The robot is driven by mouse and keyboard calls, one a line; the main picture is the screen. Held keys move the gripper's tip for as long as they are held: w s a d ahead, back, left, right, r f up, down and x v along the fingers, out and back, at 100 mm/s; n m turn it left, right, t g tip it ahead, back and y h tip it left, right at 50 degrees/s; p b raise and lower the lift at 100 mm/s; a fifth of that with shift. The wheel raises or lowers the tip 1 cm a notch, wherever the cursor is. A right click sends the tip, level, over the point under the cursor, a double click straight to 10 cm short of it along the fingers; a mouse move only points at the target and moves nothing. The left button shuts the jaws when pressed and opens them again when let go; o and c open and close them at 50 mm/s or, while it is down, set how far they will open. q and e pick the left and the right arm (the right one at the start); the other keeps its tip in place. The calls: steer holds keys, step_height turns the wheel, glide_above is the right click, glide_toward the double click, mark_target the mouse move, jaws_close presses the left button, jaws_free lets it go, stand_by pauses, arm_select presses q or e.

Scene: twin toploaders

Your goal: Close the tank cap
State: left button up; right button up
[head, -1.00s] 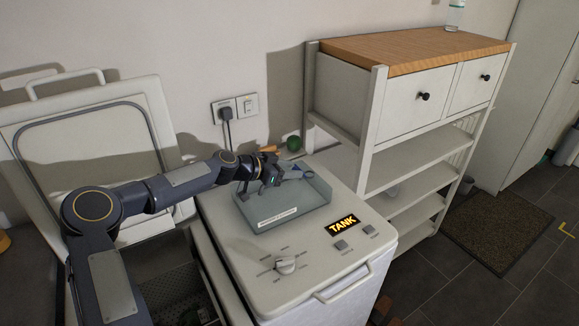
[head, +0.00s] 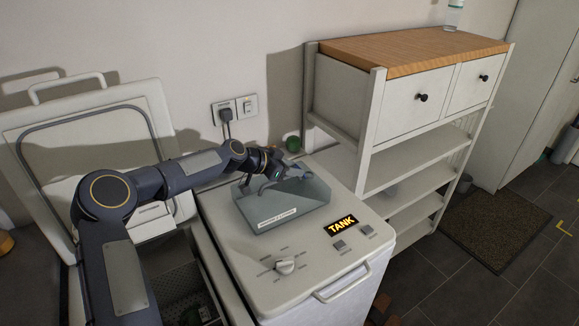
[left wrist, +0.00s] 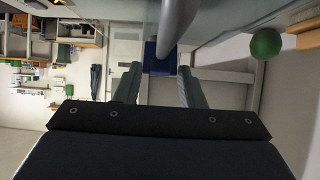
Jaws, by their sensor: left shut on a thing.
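The tank unit is a white top-loader (head: 230,245) with a lit TANK label, and a translucent grey-blue box (head: 290,215) with a small label stands on its top. My left gripper (head: 293,172) is at the back of this box, and its fingers partly hide what they hold. In the left wrist view, a grey curved bar (left wrist: 178,22) runs down between my left fingers (left wrist: 158,85), with a blue block (left wrist: 156,56) behind it. The gripper appears shut on this bar. I cannot tell for certain whether the bar belongs to the cap. My right gripper is out of view.
A second top-loader stands at left with its lid (head: 95,150) raised. A green ball (head: 292,142) lies behind the tank unit near the wall outlet (head: 226,112). A shelf unit (head: 375,130) stands close at right.

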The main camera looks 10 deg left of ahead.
mark_target(299, 167)
arm_select(q)
steer(key=r+g+y+p, duration=0.1)
steer(key=p, duration=0.1)
steer(key=w+d+g+y+p, duration=0.1)
steer(key=p, duration=0.2)
steer(key=shift+w+d+r+g+y, duration=0.25)
steer(key=shift+r+g+y, duration=0.15)
steer(key=shift+w+d+f+g+y+p, duration=0.1)
steer(key=shift+w+d+g+y+p, duration=0.3)
steer(key=shift+p, duration=0.65)
steer(key=shift+s+a, duration=0.15)
steer(key=shift+a, duration=0.05)
steer(key=o, duration=0.6)
steer(key=shift+o, duration=0.2)
steer(key=b+v, duration=0.2)
steer(key=v, duration=0.4)
steer(key=shift+r, duration=0.2)
steer(key=shift+s+a+r, duration=0.25)
steer(key=shift+s+r, duration=0.05)
steer(key=shift+r, duration=0.25)
